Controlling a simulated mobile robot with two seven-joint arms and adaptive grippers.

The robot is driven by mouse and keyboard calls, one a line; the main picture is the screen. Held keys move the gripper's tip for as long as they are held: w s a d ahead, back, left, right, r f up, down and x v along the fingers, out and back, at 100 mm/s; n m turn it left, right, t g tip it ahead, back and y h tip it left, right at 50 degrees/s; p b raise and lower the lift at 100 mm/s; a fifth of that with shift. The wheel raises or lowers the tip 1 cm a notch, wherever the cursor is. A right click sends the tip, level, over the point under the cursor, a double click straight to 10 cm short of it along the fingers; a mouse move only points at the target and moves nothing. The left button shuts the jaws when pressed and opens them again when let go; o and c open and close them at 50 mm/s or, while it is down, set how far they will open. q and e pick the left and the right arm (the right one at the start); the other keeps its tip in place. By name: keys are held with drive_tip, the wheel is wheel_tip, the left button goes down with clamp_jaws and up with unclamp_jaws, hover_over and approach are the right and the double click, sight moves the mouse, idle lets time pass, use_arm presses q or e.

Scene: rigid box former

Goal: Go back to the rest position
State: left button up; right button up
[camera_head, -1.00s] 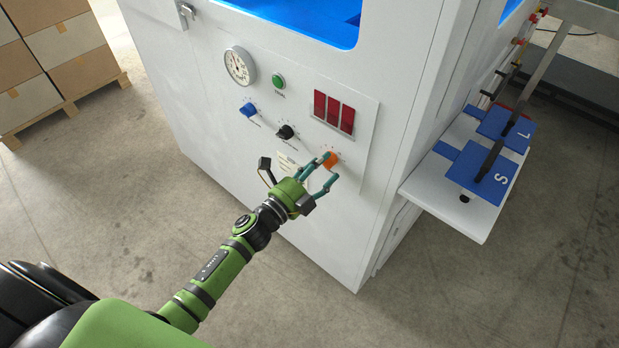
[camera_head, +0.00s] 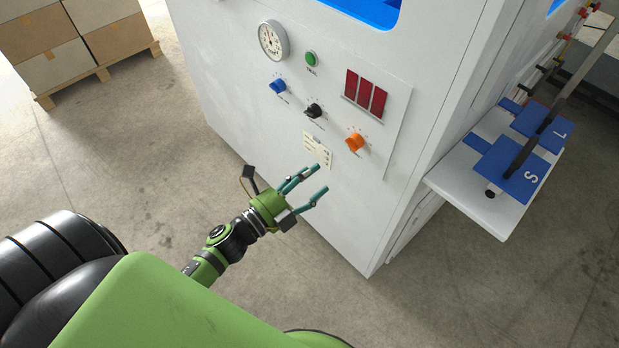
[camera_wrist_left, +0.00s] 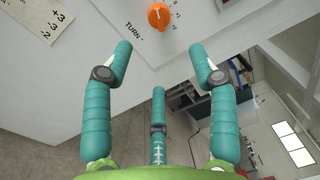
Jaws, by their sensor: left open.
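My left gripper (camera_head: 321,179) is open and empty in the head view, in front of the white machine's panel and below the orange knob (camera_head: 355,142). Its teal fingers (camera_wrist_left: 161,65) are spread apart in the left wrist view. The orange knob also shows beyond the fingertips in that view (camera_wrist_left: 158,16), with the word TURN beside it. The gripper is apart from the knob. My right gripper is in neither view.
The white machine (camera_head: 235,110) carries a gauge (camera_head: 272,40), a green button (camera_head: 311,58), a blue knob (camera_head: 277,86), a black knob (camera_head: 313,110) and red displays (camera_head: 365,93). A white side shelf (camera_head: 455,180) juts out at right. Boxes on a pallet (camera_head: 100,72) stand at upper left.

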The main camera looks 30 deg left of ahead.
use_arm(q)
drive_tip(key=s+a+f+n+g+y+p, duration=0.1)
drive_tip(key=s+f+n+g+y, duration=0.2)
drive_tip(key=f, duration=0.5)
drive_tip(key=s+a+f+n+g+y, duration=0.1)
drive_tip(key=s+f+n, duration=0.1)
drive_tip(key=f+n, duration=0.45)
drive_tip(key=s+a+f+n+g+y+p, duration=0.1)
drive_tip(key=s+a+f+n+g+y, duration=0.15)
drive_tip(key=f, duration=0.75)
drive_tip(key=s+d+f+n+g+p, duration=0.1)
drive_tip(key=s+f+n+g, duration=0.3)
drive_tip(key=s+f, duration=0.4)
drive_tip(key=s+d+f+n+g+p, duration=0.1)
drive_tip(key=s+f+n+g, duration=0.4)
drive_tip(key=s, duration=1.5)
wheel_tip(320, 180, down, 3)
drive_tip(key=shift+s+d+r+g, duration=0.1)
drive_tip(key=shift+s+d+g, duration=0.25)
drive_tip(key=shift+g, duration=0.2)
